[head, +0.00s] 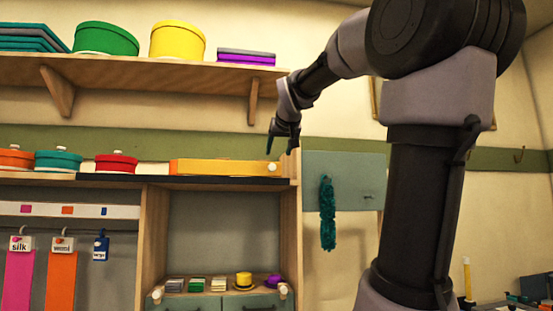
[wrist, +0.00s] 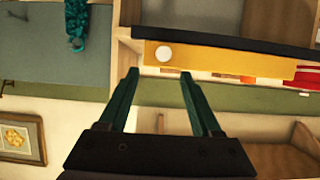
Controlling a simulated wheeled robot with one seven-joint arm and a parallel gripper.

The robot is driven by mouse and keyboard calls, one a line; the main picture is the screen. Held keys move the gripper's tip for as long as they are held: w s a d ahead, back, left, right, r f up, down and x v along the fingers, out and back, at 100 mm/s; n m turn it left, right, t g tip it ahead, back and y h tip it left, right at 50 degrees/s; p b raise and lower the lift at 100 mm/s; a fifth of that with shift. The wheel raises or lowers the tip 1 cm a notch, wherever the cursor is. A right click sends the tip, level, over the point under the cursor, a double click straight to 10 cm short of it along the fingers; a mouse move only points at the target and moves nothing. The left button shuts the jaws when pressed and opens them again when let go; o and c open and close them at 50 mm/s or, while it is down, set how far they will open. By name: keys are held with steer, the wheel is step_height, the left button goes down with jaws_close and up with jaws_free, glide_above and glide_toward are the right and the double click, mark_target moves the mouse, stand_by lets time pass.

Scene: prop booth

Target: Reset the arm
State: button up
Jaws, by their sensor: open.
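My gripper (head: 280,140) hangs at the end of my raised arm in the head view, fingers pointing down near the right end of the cabinet top. In the wrist view my gripper (wrist: 158,76) shows two teal fingers spread apart with nothing between them. The fingertips are close to the cabinet's right end, beside a long yellow box (head: 215,167) with a white knob. The yellow box also shows in the wrist view (wrist: 200,60). Whether the fingers touch anything cannot be told.
A wall shelf (head: 150,72) with round boxes runs above the cabinet, its bracket (head: 253,100) left of my gripper. A teal garland (head: 327,213) hangs on a grey board (head: 352,180) to the right. Red (head: 117,163) and teal (head: 58,160) lidded boxes stand further left.

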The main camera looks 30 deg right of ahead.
steer(key=shift+v, duration=0.75)
steer(key=s+a+f+g+y, duration=0.2)
steer(key=s+a+f, duration=0.2)
steer(key=f, duration=0.6)
steer(key=s+a+f+g+y, duration=0.2)
steer(key=s+a+f, duration=0.2)
steer(key=s+f, duration=0.3)
steer(key=s+a+f+m+g+y, duration=0.1)
steer(key=s+a+f, duration=0.4)
steer(key=f, duration=0.7)
steer(key=shift+s+f+g+y, duration=0.4)
steer(key=shift+s+g+y, duration=0.1)
steer(key=shift+s, duration=0.1)
steer(key=shift+d, duration=0.1)
